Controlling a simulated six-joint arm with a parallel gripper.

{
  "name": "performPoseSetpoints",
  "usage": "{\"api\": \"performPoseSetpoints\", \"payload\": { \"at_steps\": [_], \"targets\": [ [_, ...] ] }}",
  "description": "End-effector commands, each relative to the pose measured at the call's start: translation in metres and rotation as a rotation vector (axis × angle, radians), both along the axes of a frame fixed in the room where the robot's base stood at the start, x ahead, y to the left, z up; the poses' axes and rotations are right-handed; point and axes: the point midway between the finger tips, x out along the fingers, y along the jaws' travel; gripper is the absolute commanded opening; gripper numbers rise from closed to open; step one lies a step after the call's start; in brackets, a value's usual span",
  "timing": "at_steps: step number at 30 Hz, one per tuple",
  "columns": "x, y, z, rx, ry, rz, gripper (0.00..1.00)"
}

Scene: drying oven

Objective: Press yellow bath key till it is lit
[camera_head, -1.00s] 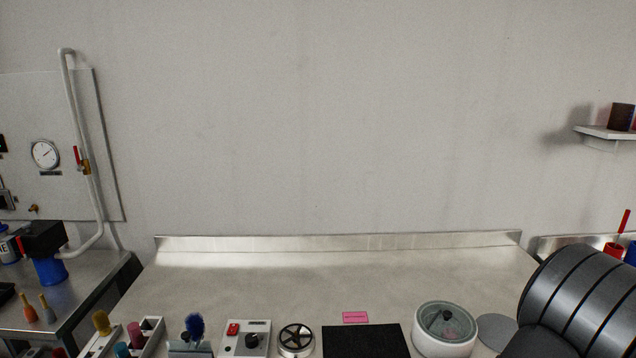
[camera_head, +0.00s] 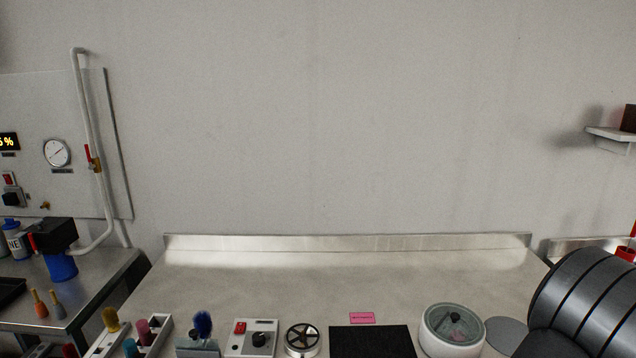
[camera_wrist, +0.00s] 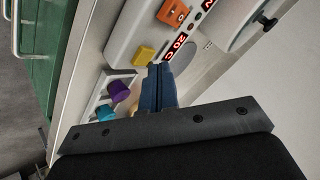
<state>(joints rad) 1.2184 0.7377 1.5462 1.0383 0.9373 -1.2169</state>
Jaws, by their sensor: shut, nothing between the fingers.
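The yellow key (camera_wrist: 143,55) sits on a pale panel in the wrist view, next to a red-digit display (camera_wrist: 180,43). I cannot tell whether the key is lit. My gripper (camera_wrist: 160,70) is shut and empty, with its blue fingers close together. Its tips are just beside the yellow key in the picture. I cannot tell whether they touch the panel. Neither the yellow key nor my gripper shows in the head view.
An orange key (camera_wrist: 172,12) sits further along the panel. Purple (camera_wrist: 118,91) and teal (camera_wrist: 105,112) knobs stand close to my fingers. A green cabinet (camera_wrist: 45,50) is at left. The head view shows a bench (camera_head: 340,280) with several items along its front.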

Motion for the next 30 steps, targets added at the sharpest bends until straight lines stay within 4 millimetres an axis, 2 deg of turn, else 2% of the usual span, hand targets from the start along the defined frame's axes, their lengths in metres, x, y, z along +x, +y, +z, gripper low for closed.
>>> {"api": "performPoseSetpoints", "payload": {
  "at_steps": [16,30],
  "targets": [
    [0.0000,0.0000,-0.0002,0.000,0.000,0.000,0.00],
    [0.0002,0.0003,-0.0093,0.001,-0.001,0.001,0.00]
  ]
}}
